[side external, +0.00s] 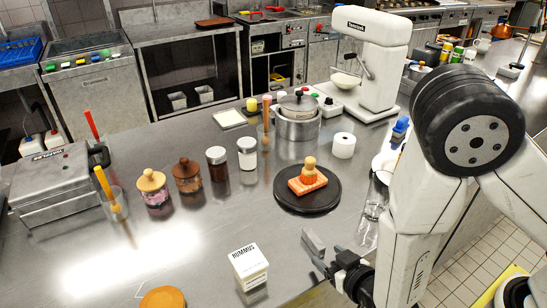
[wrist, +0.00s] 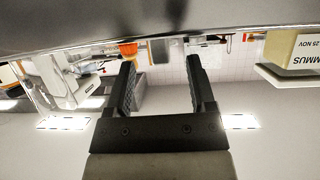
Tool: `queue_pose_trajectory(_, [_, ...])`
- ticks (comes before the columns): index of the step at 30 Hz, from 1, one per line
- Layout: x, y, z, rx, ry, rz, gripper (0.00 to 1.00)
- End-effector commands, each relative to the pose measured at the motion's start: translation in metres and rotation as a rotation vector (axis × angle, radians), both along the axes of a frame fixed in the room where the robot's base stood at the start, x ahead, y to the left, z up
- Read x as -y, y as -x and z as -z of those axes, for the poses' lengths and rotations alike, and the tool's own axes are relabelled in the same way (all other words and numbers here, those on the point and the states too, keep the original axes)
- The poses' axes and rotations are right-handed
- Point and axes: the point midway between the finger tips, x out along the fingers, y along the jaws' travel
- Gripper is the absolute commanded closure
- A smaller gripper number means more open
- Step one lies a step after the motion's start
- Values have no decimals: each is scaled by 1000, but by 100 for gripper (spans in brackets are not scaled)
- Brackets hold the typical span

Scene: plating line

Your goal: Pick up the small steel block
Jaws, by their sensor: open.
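My gripper (side external: 312,248) is at the lower middle of the side view, low over the front of the steel counter (side external: 210,255). It lies to the right of the hummus tub (side external: 250,267), apart from it. In the wrist view my gripper (wrist: 161,66) is open, its two dark fingers wide apart with nothing held between them. The counter shows there as a grey band (wrist: 60,20) along the top.
A black round board (side external: 325,200) with an orange sponge-like slab (side external: 308,181) lies behind my gripper. Clear glasses (side external: 370,215) stand to its right. Jars (side external: 187,176), a pot (side external: 297,125) and a white mixer (side external: 370,50) stand farther back. The front-left counter is mostly clear.

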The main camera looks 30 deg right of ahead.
Motion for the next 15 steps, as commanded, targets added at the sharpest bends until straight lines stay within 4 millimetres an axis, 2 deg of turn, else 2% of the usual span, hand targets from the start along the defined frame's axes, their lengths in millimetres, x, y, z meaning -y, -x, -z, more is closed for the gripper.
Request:
queue_pose_trajectory(10, [3, -33, 11, -1, -1, 5, 29])
queue_pose_trajectory(15, [3, -42, 15, 0, 0, 2, 29])
